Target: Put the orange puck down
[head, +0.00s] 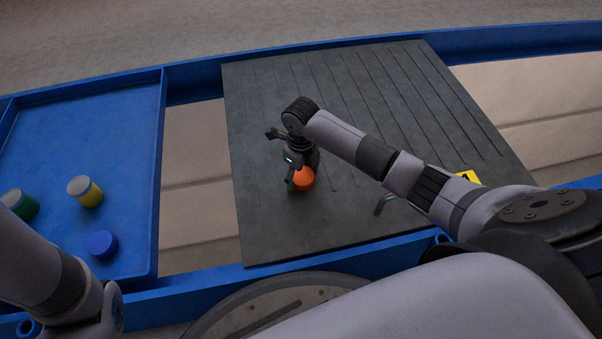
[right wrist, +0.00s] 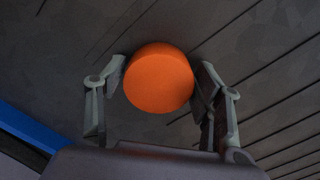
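The orange puck (head: 304,179) is over the dark grooved board (head: 265,225), left of its middle. My right gripper (head: 298,168) is around it, and in the right wrist view the puck (right wrist: 158,78) sits between the two fingers (right wrist: 157,85), with the pads against its sides. I cannot tell whether the puck touches the board or is just above it. My left arm shows at the lower left of the head view, but its gripper is out of sight.
A blue tray (head: 120,135) at the left holds a green jar (head: 20,205), a yellow jar (head: 85,191) and a blue puck (head: 102,244). A yellow marker (head: 468,176) lies at the board's right, partly behind my arm. The board's far part is clear.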

